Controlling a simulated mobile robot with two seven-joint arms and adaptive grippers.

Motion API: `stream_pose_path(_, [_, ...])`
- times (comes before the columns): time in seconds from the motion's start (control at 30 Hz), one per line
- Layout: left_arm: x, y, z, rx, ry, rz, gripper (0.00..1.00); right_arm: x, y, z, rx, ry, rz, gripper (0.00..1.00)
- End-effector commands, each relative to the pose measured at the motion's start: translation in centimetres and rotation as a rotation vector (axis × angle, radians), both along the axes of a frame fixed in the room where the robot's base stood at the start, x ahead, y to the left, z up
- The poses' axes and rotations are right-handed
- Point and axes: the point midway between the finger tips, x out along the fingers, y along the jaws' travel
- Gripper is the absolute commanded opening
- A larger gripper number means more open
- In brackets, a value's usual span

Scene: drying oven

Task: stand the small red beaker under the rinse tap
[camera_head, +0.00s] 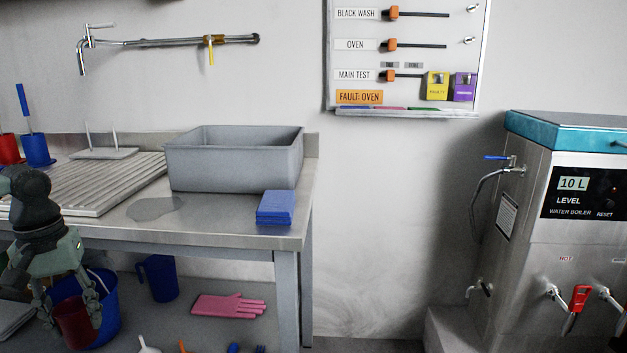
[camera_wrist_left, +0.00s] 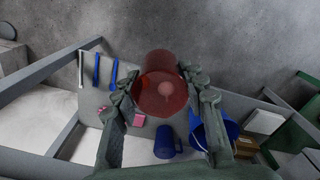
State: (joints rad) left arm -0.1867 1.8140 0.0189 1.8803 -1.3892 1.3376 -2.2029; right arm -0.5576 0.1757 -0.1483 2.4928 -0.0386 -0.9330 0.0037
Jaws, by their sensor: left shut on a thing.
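My left gripper (camera_head: 72,314) is at the lower left of the head view, in front of the bench and below its top. It is shut on a small red beaker (camera_head: 75,326), which also shows between the fingers in the left wrist view (camera_wrist_left: 163,85). The beaker is translucent red, and in the head view it overlaps a blue bucket (camera_head: 108,315) behind it. A metal wall tap (camera_head: 84,55) with a long pipe is high above the bench at the upper left; no label shows whether it is the rinse tap. My right gripper is not in view.
The bench holds a ribbed drainboard (camera_head: 110,185), a grey basin (camera_head: 235,160), folded blue cloths (camera_head: 276,208) and a red cup (camera_head: 9,150) at the left edge. A water boiler (camera_head: 560,225) stands right.

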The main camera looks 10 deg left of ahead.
Motion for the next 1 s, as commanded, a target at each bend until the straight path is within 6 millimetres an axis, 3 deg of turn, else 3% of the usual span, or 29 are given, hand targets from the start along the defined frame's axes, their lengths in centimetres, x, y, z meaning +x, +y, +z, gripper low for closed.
stream_pose_path(0.3, [-1.1, -0.8, -2.4, -0.007, -0.001, 0.025, 0.25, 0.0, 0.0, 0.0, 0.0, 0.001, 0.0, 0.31])
stream_pose_path(0.67, [-1.2, -1.6, -3.4, 0.001, -0.004, 0.02, 0.25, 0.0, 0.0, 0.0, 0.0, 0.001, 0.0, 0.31])
stream_pose_path(0.77, [-1.1, -3.1, -4.6, -0.003, -0.007, 0.006, 0.25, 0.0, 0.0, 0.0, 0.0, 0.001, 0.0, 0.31])
stream_pose_path(0.87, [-0.6, -5.9, -6.1, -0.007, -0.01, -0.031, 0.25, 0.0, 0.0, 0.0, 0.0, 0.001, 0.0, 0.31])
stream_pose_path(1.0, [1.0, -11.5, -7.5, -0.007, -0.013, -0.136, 0.25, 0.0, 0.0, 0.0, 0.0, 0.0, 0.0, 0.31])
